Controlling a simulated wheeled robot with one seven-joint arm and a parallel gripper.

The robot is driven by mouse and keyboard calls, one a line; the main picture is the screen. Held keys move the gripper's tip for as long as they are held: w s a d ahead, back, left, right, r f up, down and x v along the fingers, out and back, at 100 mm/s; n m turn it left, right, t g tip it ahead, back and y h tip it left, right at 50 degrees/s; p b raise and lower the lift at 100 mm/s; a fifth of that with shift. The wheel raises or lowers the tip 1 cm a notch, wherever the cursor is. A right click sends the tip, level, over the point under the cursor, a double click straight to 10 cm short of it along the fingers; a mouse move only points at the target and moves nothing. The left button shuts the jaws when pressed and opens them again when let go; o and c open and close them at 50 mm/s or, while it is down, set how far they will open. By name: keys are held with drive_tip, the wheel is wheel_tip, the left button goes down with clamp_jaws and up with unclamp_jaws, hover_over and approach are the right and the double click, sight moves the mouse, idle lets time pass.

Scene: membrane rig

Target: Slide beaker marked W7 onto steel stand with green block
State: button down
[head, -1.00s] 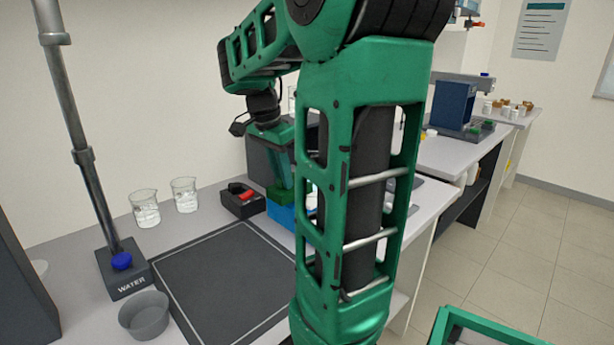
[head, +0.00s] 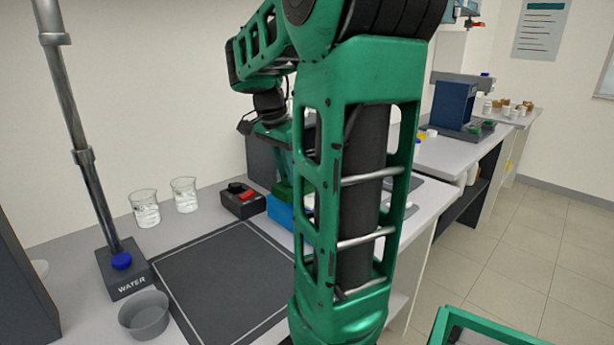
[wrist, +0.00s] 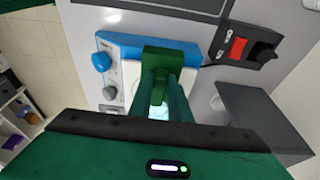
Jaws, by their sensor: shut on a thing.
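My gripper (wrist: 165,95) is shut on a green block (wrist: 170,58), seen beyond the fingers in the wrist view. The block is over or against a blue-edged device with knobs (wrist: 123,42); I cannot tell whether they touch. In the head view the green block (head: 283,189) shows beside the blue device (head: 281,211), and my arm hides most of the gripper. Two glass beakers (head: 145,208) (head: 184,195) with clear contents stand by the wall at left. No W7 mark is legible on them. I cannot make out the steel stand.
A black box with a red switch (head: 242,200) sits left of the blue device. A dark mat (head: 225,280) lies clear in front. A grey bowl (head: 145,315) and a pole on a WATER base (head: 125,278) are at left. A grey box (wrist: 262,122) stands at right in the wrist view.

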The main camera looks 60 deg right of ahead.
drive_tip(key=shift+d, duration=0.25)
drive_tip(key=shift+s+d, duration=0.3)
drive_tip(key=shift+d, duration=0.8)
drive_tip(key=shift+s+d, duration=0.25)
drive_tip(key=shift+d, duration=0.95)
drive_tip(key=shift+s+d, duration=0.3)
drive_tip(key=shift+d, duration=0.8)
drive_tip(key=shift+s+d, duration=0.25)
drive_tip(key=shift+d, duration=0.8)
drive_tip(key=shift+s+d, duration=0.1)
drive_tip(key=shift+d, duration=0.25)
drive_tip(key=shift+s+d, duration=0.2)
drive_tip(key=shift+d, duration=0.5)
drive_tip(key=shift+s+d, duration=0.15)
drive_tip(key=shift+d, duration=0.5)
drive_tip(key=shift+w+a, duration=0.25)
drive_tip(key=shift+a, duration=0.65)
drive_tip(key=shift+w+a, duration=0.2)
drive_tip(key=shift+a, duration=0.65)
drive_tip(key=shift+r, duration=0.1)
wheel_tip(320, 180, up, 11)
